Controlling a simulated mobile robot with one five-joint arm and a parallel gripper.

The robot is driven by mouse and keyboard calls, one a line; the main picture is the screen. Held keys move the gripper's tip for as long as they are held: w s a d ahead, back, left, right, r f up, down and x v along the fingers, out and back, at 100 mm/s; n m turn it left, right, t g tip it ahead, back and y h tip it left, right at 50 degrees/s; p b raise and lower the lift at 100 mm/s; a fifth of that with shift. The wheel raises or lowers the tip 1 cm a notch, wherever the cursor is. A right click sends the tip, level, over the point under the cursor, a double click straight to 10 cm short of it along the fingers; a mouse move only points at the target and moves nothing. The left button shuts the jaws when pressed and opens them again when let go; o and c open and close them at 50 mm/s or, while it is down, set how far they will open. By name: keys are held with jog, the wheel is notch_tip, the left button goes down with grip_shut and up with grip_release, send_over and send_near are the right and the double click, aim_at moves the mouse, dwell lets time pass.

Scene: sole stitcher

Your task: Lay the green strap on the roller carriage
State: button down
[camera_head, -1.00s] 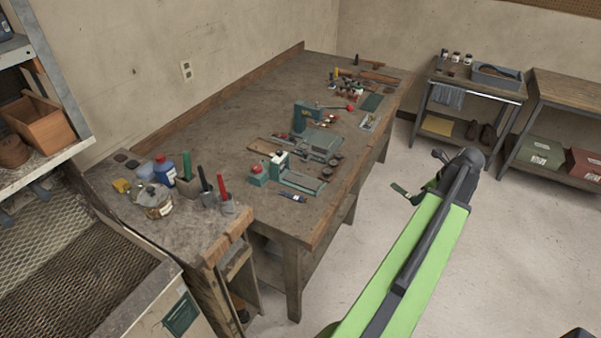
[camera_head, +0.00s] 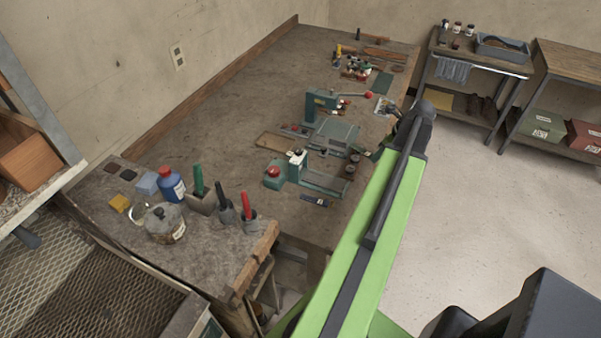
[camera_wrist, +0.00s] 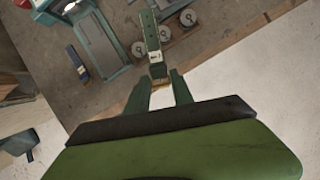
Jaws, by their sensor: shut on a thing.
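My gripper (camera_wrist: 159,78) is shut on the green strap (camera_wrist: 148,28), a narrow dark green strip with holes and a small pale mark, reaching away from the fingers. The strap is over the bench's front edge in the wrist view, near several round metal discs (camera_wrist: 188,49). In the head view my arm hides most of the gripper and strap. A teal machine with a red knob and a long bed (camera_head: 325,181) stands left of my gripper; its bed also shows in the wrist view (camera_wrist: 97,42). I cannot tell for sure which part is the roller carriage.
A second teal machine (camera_head: 322,101) with a flat plate stands behind. A dark blue labelled item (camera_head: 317,201) lies before the bed. Jars and handled tools (camera_head: 222,208) crowd the near left. The bench (camera_head: 215,120) is bare toward the wall.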

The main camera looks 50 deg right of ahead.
jog(key=shift+w+a, duration=0.1)
jog(key=shift+w, duration=0.1)
jog(key=shift+a+r, duration=0.1)
jog(key=shift+a, duration=0.1)
jog(key=s+a+r+n+y+p, duration=0.1)
jog(key=s+a+r+n+p, duration=0.3)
jog(key=a, duration=0.4)
jog(key=b, duration=0.9)
send_near(337, 185)
jog(key=shift+w+a+f, duration=0.1)
jog(key=shift+w+f, duration=0.65)
jog(key=shift+w, duration=0.1)
jog(key=shift+w+a, duration=0.15)
jog(key=shift+w, duration=0.35)
notch_tip(337, 185, down, 5)
jog(key=b, duration=0.4)
jog(key=shift+r, duration=0.2)
jog(key=c, duration=1.1)
grip_release()
jog(key=shift+r, duration=0.15)
